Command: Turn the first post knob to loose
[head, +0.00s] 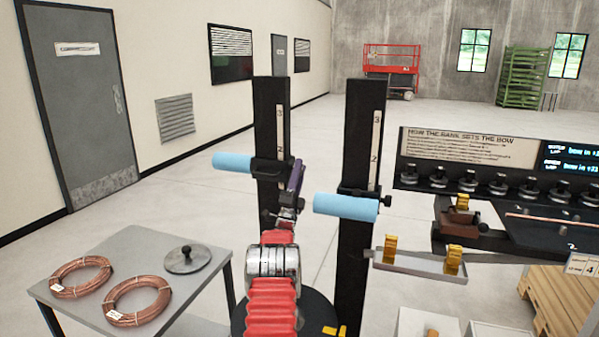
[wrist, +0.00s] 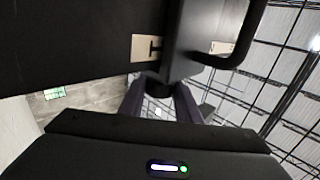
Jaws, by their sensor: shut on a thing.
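Two black upright posts with white number scales stand ahead, the left post (head: 271,115) and the right post (head: 362,125). Each carries a black sliding clamp with a light blue roller; the left roller (head: 232,161) sits slightly higher than the right roller (head: 345,206). My gripper (head: 295,177) is at the right side of the left post's clamp, its purple fingers shut on that clamp's knob. In the wrist view, the dark knob (wrist: 160,88) sits between the two fingers, under the black clamp block (wrist: 183,45). The head view hides this knob behind my gripper. The right post's knob (head: 387,200) is free.
A grey table (head: 225,262) with copper coils (head: 138,300) and a round lidded disc (head: 188,260) stands at left. A bench with a row of black knobs (head: 468,182) and a tray with yellow supports (head: 420,265) is at right, close beside the right post.

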